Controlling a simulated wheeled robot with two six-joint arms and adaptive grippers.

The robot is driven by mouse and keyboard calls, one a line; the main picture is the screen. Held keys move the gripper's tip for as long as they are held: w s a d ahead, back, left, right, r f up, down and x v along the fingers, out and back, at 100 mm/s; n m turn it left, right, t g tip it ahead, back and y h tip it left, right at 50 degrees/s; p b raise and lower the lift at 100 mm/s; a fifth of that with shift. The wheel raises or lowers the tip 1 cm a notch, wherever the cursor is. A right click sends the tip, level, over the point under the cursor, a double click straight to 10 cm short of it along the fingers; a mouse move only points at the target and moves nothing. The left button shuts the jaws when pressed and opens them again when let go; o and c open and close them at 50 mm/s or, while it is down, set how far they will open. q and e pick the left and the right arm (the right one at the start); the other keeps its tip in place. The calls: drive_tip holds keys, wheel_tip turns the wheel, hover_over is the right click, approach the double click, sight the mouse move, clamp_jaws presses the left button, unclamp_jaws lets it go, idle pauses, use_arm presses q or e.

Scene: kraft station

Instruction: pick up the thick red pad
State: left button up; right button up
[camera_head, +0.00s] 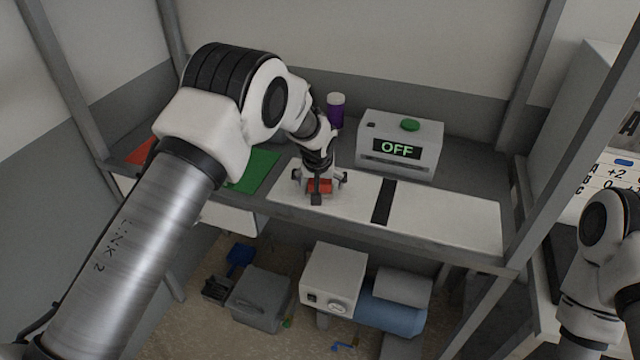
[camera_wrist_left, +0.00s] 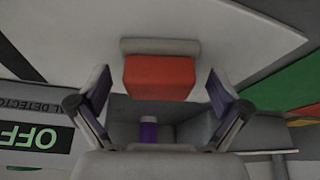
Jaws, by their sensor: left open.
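The thick red pad (camera_head: 319,186) lies on the white left panel of the bench, partly hidden by my left gripper in the head view. In the left wrist view the red pad (camera_wrist_left: 159,77) is a red block with a grey strip along its far edge. My left gripper (camera_head: 320,184) is right above it, pointing down. In the left wrist view its fingers (camera_wrist_left: 161,88) are spread apart, one on each side of the pad, with gaps between. Of my right arm, only links show at the right edge of the head view; its gripper is out of view.
A grey box (camera_head: 420,165) reading OFF, with a green button, stands behind and right. A purple bottle (camera_head: 336,112) with a white lid stands at the back. A green mat (camera_head: 253,170) lies to the left. The white panel (camera_head: 445,218) right of the black strip is bare.

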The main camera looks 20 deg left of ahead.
use_arm(q)
drive_tip(key=shift+s+d+r, duration=0.1)
drive_tip(key=shift+s, duration=0.05)
drive_tip(key=c, duration=1.2)
